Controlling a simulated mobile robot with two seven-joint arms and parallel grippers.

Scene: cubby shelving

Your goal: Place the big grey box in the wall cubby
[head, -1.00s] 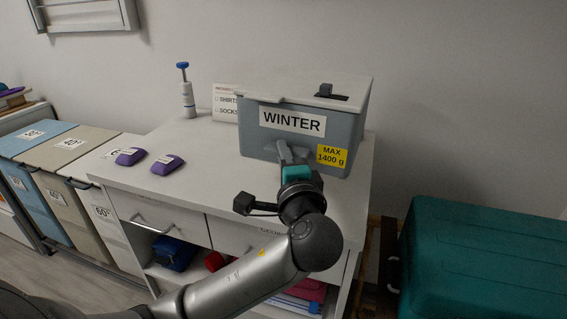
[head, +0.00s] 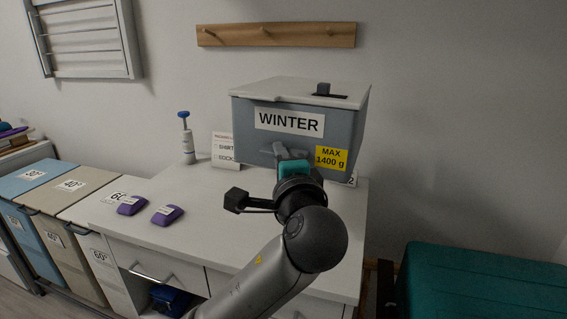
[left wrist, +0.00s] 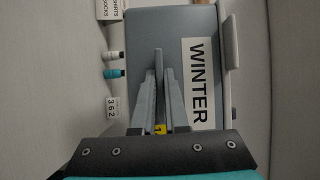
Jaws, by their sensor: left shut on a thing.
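The big grey box (head: 305,135) has a pale lid, a WINTER label and a yellow MAX 1400 g sticker. My left gripper (head: 284,157) is shut on a grey grip on the box's front. It holds the box up above the white cabinet top (head: 235,215). In the left wrist view, the fingers (left wrist: 159,95) close on both sides of the upright grip, and the box (left wrist: 165,25) fills the middle. The box's underside is hidden in the head view. I see no wall cubby. My right gripper is not in view.
A blue-topped bottle (head: 187,140) and a small sign (head: 224,148) stand left of the box. Two purple things (head: 150,210) lie on the cabinet top. A wooden peg rail (head: 277,35) is on the wall above. A teal chest (head: 480,285) stands at right.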

